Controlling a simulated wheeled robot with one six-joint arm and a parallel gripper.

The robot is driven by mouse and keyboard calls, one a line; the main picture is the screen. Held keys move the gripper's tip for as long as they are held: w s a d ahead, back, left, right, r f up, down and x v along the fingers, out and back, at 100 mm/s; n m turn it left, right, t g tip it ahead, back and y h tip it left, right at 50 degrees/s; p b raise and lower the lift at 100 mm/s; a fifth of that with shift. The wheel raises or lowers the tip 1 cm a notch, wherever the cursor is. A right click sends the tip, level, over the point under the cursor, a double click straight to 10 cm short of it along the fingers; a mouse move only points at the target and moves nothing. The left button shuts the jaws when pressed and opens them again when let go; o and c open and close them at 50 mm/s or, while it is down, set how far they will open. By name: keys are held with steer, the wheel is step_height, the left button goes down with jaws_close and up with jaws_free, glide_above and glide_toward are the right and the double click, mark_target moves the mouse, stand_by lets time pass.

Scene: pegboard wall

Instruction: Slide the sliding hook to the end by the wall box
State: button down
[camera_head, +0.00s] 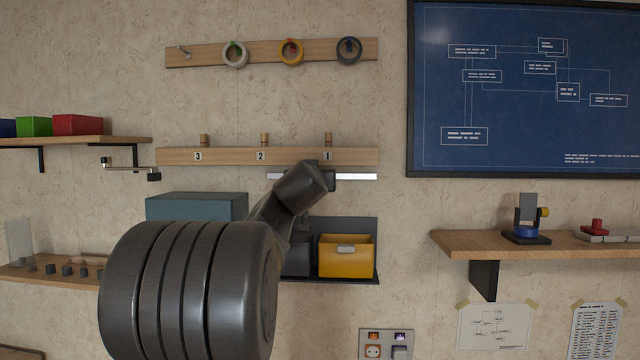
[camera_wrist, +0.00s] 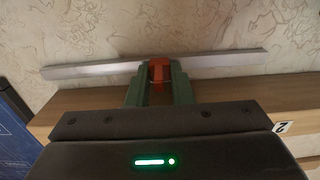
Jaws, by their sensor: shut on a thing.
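The sliding hook (camera_wrist: 159,72) is a small orange-red piece near the middle of a silver rail (camera_wrist: 90,71) in the wrist view. My gripper (camera_wrist: 159,80) has its two green fingers on either side of the hook, shut on it. In the head view the rail (camera_head: 357,177) runs level under the numbered wooden strip, with its middle behind my arm. The hook and my fingertips are hidden there. A grey-blue wall box (camera_head: 197,206) is below and left of the rail's left end.
The wooden strip (camera_head: 230,156) with pegs is just above the rail. A yellow bin (camera_head: 346,256) and a dark bin sit on a shelf below. A small crank (camera_head: 131,169) is at left. A blue board (camera_head: 520,110) and a wooden shelf (camera_head: 535,243) are at right.

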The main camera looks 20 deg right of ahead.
mark_target(277, 175)
steer(key=w+a+b, duration=0.1)
steer(key=a+b, duration=0.1)
steer(key=w+a+b, duration=0.1)
steer(key=a+b, duration=0.1)
steer(key=a, duration=0.1)
steer(key=w+a+b, duration=0.2)
steer(key=a, duration=0.1)
steer(key=shift+a+f+b, duration=0.15)
steer(key=shift+b, duration=0.25)
steer(key=shift+w+a, duration=0.1)
steer(key=shift+a, duration=0.2)
steer(key=shift+r, duration=0.2)
steer(key=c, duration=1.6)
jaws_free()
steer(key=o, duration=0.3)
steer(key=shift+w+a, duration=0.1)
steer(key=shift+a, duration=0.1)
steer(key=shift+d, duration=0.1)
